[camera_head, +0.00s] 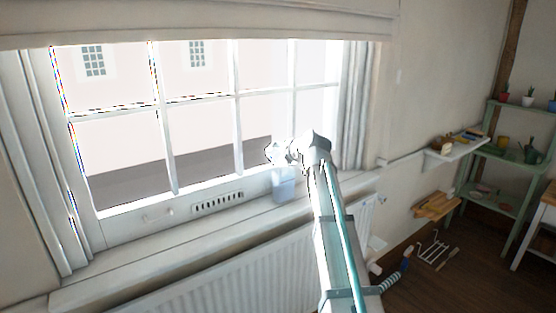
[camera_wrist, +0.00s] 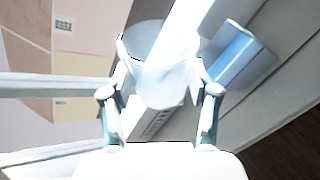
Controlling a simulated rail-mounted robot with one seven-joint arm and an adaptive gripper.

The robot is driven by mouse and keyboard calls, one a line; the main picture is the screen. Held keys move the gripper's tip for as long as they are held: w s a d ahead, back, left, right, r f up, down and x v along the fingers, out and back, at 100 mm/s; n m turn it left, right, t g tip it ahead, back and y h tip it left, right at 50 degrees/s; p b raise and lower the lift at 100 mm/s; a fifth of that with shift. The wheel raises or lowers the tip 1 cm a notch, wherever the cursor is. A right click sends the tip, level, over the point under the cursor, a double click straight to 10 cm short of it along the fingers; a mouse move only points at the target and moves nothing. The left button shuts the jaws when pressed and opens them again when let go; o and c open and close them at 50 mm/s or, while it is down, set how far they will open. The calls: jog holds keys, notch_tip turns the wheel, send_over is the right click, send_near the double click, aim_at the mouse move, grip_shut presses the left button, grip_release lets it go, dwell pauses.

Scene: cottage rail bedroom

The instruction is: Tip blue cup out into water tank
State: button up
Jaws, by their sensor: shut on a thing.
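My gripper (camera_wrist: 160,88) is shut on a pale cup, the blue cup (camera_wrist: 158,75), which looks almost white in the glare, with one finger on each side. In the head view my gripper (camera_head: 284,153) is in front of the window, above the sill. The water tank (camera_head: 284,188), a small pale-blue box, stands on the sill just below it. The cup's contents and exact tilt cannot be told.
The window frame (camera_head: 237,135) is close behind my gripper. The windowsill (camera_head: 170,256) is mostly bare left of the tank, with a radiator (camera_head: 240,285) below. A wall shelf (camera_head: 455,148) and a green plant stand (camera_head: 500,160) are off to the right.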

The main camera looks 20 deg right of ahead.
dwell(0.4)
jog(key=shift+s+a+f+n+h+b, duration=0.2)
jog(key=shift+a+f+n+h+b, duration=0.25)
jog(key=shift+b, duration=0.5)
jog(key=shift+s+a+r+n+t+b, duration=0.15)
jog(key=shift+a+n+t+b, duration=0.1)
jog(key=shift+a+t+b, duration=0.2)
jog(key=shift+s+a+f+n+h+b, duration=0.15)
jog(key=shift+a+f+n+h+b, duration=0.15)
jog(key=shift+b, duration=0.4)
jog(key=shift+s+a+n+t+h+b, duration=0.1)
jog(key=shift+a+n+t+h+b, duration=0.15)
jog(key=shift+a+n+b, duration=0.2)
